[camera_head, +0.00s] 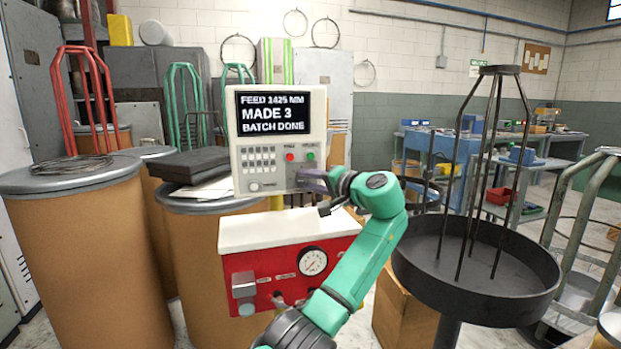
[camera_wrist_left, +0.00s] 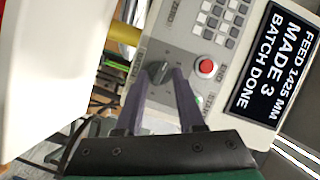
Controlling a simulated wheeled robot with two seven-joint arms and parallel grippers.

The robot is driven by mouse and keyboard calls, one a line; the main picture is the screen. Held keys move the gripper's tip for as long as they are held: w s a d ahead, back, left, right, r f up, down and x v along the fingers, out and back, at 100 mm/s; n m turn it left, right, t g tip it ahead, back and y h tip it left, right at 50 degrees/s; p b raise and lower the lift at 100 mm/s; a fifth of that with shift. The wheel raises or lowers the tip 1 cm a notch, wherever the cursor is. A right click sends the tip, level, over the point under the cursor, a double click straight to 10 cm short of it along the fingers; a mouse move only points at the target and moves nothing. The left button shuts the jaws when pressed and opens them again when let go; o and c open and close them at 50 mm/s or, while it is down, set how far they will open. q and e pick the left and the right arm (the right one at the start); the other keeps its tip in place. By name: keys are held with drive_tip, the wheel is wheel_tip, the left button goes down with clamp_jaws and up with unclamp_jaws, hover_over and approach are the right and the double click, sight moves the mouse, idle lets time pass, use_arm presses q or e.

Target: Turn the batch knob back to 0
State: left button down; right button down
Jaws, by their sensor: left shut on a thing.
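The batch knob (camera_wrist_left: 160,72) is a dark grey knob on the pale control panel (camera_head: 245,185). In the left wrist view it sits between the tips of my left gripper (camera_wrist_left: 161,82), which is shut on it. In the head view my left gripper (camera_head: 308,180) reaches the panel's lower right corner and hides most of the knob. The knob's scale marks are too small to read. The panel's display (camera_head: 270,113) reads "FEED 1425 MM, MADE 3, BATCH DONE". My right gripper is not in view.
A red button (camera_head: 290,157) and a green button (camera_head: 311,155) sit just above the knob, beside a keypad (camera_head: 259,159). Below is a red box with a gauge (camera_head: 313,261). A dark round tray (camera_head: 470,255) with upright rods stands at right. Brown drums (camera_head: 80,250) stand at left.

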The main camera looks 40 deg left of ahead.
use_arm(q)
drive_tip(key=shift+n+h, duration=0.3)
drive_tip(key=shift+n, duration=0.4)
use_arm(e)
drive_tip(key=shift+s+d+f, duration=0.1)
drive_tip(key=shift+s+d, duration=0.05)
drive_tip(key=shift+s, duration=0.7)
use_arm(q)
drive_tip(key=c, duration=0.5)
unclamp_jaws()
drive_tip(key=v, duration=1.4)
drive_tip(key=shift+s+d+r, duration=0.1)
drive_tip(key=shift+s+d, duration=0.05)
drive_tip(key=shift+s, duration=0.2)
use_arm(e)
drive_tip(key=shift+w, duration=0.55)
